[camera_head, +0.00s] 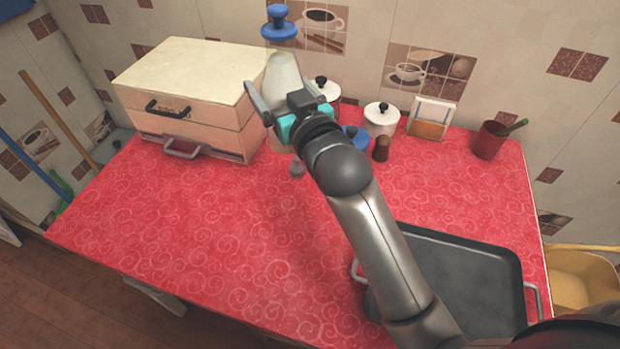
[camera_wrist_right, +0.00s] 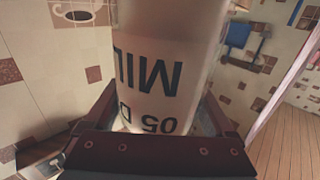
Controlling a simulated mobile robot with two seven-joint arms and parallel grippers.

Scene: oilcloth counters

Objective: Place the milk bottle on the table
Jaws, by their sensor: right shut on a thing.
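The milk bottle (camera_head: 284,72) is a pale, clear bottle held up above the back of the table. In the right wrist view the bottle (camera_wrist_right: 160,60) fills the middle, with dark "MILK" lettering upside down. My right gripper (camera_head: 282,95) is shut on the bottle, with a finger on each side of it. The gripper's dark base also shows in the right wrist view (camera_wrist_right: 160,150). The table (camera_head: 200,220) has a red swirl-patterned oilcloth, and its middle and front left are bare. My left gripper is not in view.
A wooden bread box (camera_head: 190,90) stands at the back left. White lidded pots (camera_head: 382,118), a brown shaker (camera_head: 381,149), a napkin holder (camera_head: 431,118) and a red cup (camera_head: 489,140) line the back. A dark roasting pan (camera_head: 470,275) takes up the front right.

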